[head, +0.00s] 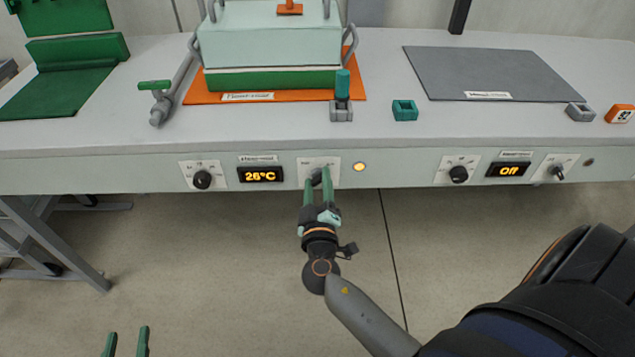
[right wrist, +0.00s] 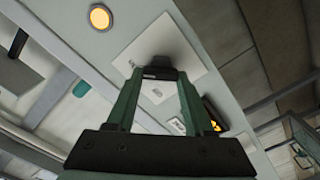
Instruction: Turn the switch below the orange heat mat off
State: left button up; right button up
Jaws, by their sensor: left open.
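The orange heat mat (head: 190,96) lies on the bench under a pale green box with a green base. Below it on the front panel is a white switch plate (head: 333,172), with a lit amber lamp (head: 359,167) to its right. The switch's dark knob (right wrist: 160,73) sits between the fingertips of my right gripper (head: 318,182) and fills the gap between them in the right wrist view. The fingers hide most of the knob in the head view, so its setting is unclear. My left gripper (head: 125,341) is open and empty at the bottom left, away from the bench.
Left of the switch are a display (head: 261,174) reading 26°C and a dial (head: 202,179). Further right are another dial (head: 458,173), a display (head: 508,170) reading Off, a second switch (head: 557,171) and an unlit lamp (head: 588,162). A grey mat (head: 490,72) lies bare.

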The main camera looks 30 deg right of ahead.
grip_shut()
pick_arm(q)
jog(key=shift+r, duration=0.2)
